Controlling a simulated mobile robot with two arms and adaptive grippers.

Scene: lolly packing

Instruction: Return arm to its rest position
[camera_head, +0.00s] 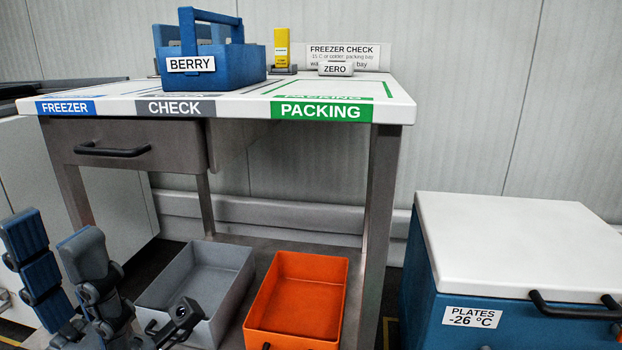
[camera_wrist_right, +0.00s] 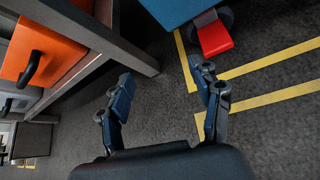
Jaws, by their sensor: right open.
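My left gripper (camera_head: 75,262) shows at the lower left of the head view, with its blue and grey fingers apart and pointing up. Nothing shows between them. It appears in front of the table's left leg, left of the grey bin. My right gripper (camera_wrist_right: 163,78) shows in the right wrist view, its two blue-padded fingers spread over bare dark floor. It holds nothing. It is out of the head view. Which arm the task means cannot be told from the frames.
A table (camera_head: 235,105) bears a blue BERRY carrier (camera_head: 225,72), a yellow device (camera_head: 281,45) and a ZERO block (camera_head: 336,69). A grey bin (camera_head: 235,265) and an orange bin (camera_head: 300,285) sit beneath. A PLATES chest (camera_head: 520,235) stands right, with floor between.

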